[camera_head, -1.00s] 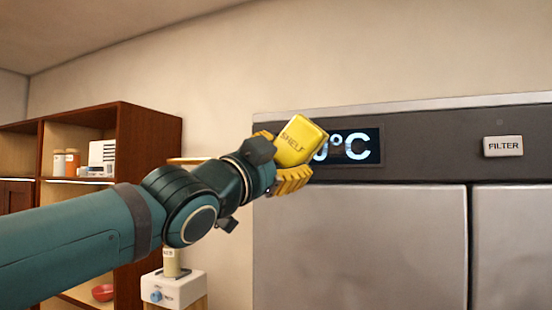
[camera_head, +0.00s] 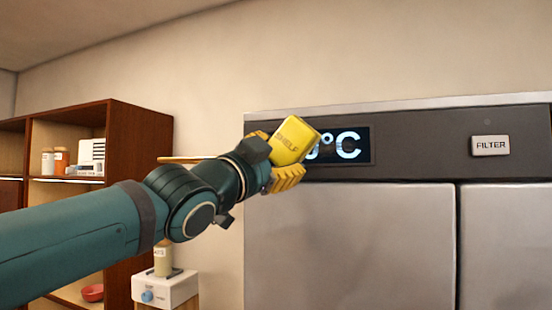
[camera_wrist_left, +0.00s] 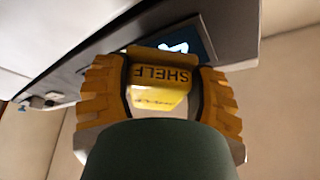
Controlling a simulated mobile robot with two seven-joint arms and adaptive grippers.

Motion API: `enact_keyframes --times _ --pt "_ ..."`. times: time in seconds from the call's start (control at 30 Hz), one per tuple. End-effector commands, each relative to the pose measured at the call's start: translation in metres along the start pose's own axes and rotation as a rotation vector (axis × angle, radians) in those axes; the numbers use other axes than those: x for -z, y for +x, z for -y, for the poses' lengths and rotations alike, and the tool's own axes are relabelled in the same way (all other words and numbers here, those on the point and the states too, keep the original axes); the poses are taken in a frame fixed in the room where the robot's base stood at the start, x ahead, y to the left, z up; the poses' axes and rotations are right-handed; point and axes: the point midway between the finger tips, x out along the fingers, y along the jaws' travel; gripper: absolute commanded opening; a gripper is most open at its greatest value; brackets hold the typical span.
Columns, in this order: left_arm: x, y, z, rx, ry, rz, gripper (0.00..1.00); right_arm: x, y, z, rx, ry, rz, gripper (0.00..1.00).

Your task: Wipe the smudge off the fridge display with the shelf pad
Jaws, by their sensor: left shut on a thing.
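The yellow shelf pad (camera_head: 293,140), lettered SHELF, is held between the yellow fingers of my left gripper (camera_head: 277,160). The left wrist view shows the same pad (camera_wrist_left: 160,82) between the two fingers of the gripper (camera_wrist_left: 160,98). The fridge display (camera_head: 352,145) is a dark panel with light characters ending in °C. The pad and gripper cover its left part in the head view. I cannot tell whether the pad touches the display. No smudge can be made out on the part that shows. My right gripper is not in view.
The fridge (camera_head: 350,240) has grey doors and a dark top band with a FILTER label (camera_head: 490,145). A brown shelf unit (camera_head: 135,150) with jars and a white box stands at the left. A small white appliance (camera_head: 165,288) stands below my left arm.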

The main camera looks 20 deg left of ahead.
Motion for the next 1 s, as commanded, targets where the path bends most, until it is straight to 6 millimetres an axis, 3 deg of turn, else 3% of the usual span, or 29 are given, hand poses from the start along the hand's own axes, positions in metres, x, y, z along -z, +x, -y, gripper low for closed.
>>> enact_keyframes --times 1.0 --pt "-0.007 0.015 -0.001 0.001 0.0 0.0 0.28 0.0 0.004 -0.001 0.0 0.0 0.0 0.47"
